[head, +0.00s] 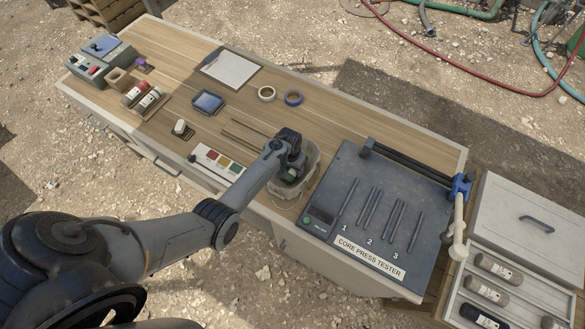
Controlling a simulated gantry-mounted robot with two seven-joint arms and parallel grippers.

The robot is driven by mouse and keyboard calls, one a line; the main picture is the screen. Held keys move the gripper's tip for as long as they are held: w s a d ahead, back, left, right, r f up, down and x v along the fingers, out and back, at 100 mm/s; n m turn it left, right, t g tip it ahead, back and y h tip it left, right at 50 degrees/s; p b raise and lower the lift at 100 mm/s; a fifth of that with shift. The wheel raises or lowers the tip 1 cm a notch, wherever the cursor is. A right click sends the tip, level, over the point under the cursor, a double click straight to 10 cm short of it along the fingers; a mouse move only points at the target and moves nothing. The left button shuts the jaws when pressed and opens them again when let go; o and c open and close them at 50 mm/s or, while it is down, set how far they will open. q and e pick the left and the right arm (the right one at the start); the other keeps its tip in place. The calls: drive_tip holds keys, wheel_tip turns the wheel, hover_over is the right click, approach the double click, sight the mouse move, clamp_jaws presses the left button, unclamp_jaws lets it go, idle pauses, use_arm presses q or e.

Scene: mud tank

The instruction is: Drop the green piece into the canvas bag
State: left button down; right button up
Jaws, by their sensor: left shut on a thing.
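The canvas bag (309,173) is a pale, open-topped bag standing at the front of the bench, left of the press tester. My left gripper (289,168) points down over its mouth and is shut. A small green piece (289,174) shows at the fingertips, at or just inside the bag opening. The arm and gripper hide much of the piece and the bag's inside. My right gripper is not in view.
A white tray (201,154) with coloured pieces lies just left of the bag. The dark core press tester (345,170) stands close on the right.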

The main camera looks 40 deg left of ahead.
use_arm(q)
drive_tip(key=shift+f, duration=0.25)
drive_tip(key=shift+c, duration=1.5)
unclamp_jaws()
drive_tip(key=shift+w, duration=0.1)
drive_tip(key=shift+o, duration=0.3)
